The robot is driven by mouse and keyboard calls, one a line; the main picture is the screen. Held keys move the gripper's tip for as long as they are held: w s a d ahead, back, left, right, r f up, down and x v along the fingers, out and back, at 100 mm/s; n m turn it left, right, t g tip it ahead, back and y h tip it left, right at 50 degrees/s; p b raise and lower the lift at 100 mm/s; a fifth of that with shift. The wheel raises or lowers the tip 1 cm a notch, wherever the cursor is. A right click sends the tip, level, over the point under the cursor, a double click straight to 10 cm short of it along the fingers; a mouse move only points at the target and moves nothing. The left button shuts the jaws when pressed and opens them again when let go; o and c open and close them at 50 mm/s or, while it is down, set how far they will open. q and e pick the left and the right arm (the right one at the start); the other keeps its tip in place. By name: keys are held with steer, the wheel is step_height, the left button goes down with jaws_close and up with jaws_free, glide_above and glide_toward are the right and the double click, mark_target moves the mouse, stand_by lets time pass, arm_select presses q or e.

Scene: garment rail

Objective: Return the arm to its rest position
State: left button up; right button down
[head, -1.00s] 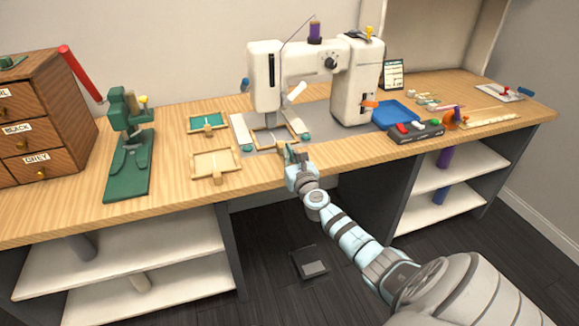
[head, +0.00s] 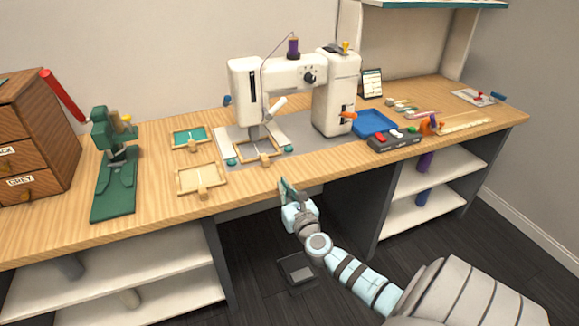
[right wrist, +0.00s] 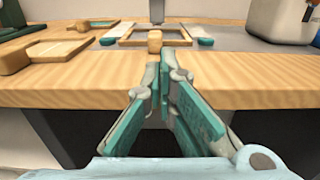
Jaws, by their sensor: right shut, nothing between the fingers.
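My right gripper (head: 287,186) is in front of the table's front edge, below and in front of the sewing machine (head: 335,100). In the right wrist view its green-padded fingers (right wrist: 165,62) are shut with nothing between them. The fingers point toward a wooden frame (right wrist: 150,34) under the machine's needle; that frame also shows in the head view (head: 262,158). The gripper is apart from the frame. My left gripper is not in view.
The wooden table (head: 330,165) has open shelves below. Two wooden frames, one with green cloth (head: 190,135) and one pale (head: 180,178), lie left of the machine. A green press (head: 115,180), a drawer cabinet (head: 35,140) and a blue tray (head: 375,122) stand around. A pedal (head: 297,272) is on the floor.

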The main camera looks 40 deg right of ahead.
steer(key=v, duration=0.3)
steer(key=shift+s+a, duration=0.1)
steer(key=shift+s, duration=0.2)
